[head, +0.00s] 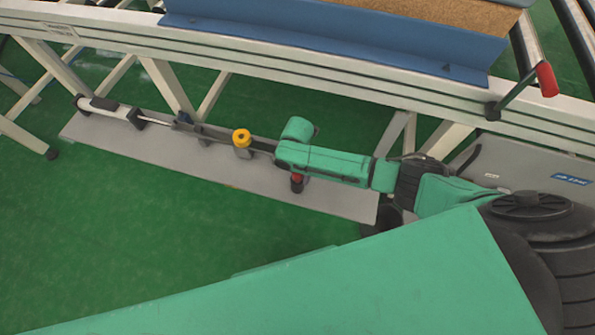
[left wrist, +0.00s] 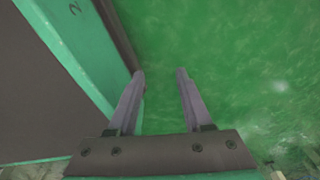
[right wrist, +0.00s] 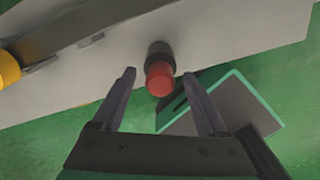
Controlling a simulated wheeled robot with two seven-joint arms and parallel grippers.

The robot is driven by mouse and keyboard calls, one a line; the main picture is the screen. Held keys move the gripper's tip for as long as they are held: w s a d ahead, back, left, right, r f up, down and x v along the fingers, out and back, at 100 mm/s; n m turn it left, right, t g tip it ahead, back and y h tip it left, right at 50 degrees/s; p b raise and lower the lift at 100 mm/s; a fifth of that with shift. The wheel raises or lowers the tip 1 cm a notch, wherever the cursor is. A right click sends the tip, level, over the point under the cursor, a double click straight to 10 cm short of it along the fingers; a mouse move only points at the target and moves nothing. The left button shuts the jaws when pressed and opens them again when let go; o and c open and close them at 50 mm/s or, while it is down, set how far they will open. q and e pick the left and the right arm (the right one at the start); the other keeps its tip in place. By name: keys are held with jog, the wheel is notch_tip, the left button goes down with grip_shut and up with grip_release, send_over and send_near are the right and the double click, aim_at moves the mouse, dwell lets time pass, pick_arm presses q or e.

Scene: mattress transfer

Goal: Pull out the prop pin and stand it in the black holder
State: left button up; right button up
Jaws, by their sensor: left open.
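A red-capped pin (head: 297,186) stands in a dark collar at the grey plate. In the right wrist view the red cap (right wrist: 159,80) lies in the gap between my right fingertips, with clearance on both sides. My right gripper (right wrist: 159,76) is open and touches nothing that I can make out. Its fingers are hidden by the arm in the head view. I cannot tell whether the dark collar (right wrist: 159,52) is the black holder. A yellow-capped post (head: 242,138) stands further left on the plate. My left gripper (left wrist: 160,73) is open and empty over green floor.
The long grey plate (head: 345,203) lies on the green floor (head: 130,220) beside a white frame (head: 400,82). A rod with a white cylinder (head: 98,106) runs along it. A red-handled crank (head: 546,80) sticks out at the right. Floor left of the plate is clear.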

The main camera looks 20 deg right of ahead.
jog(key=shift+r, duration=0.1)
notch_tip(320, 180, up, 6)
jog(key=shift+r+p, duration=0.1)
jog(key=shift+p, duration=1.1)
pick_arm(q)
notch_tip(320, 180, up, 4)
jog(key=shift+r+p, duration=0.1)
jog(key=shift+p, duration=0.7)
pick_arm(e)
notch_tip(320, 180, up, 8)
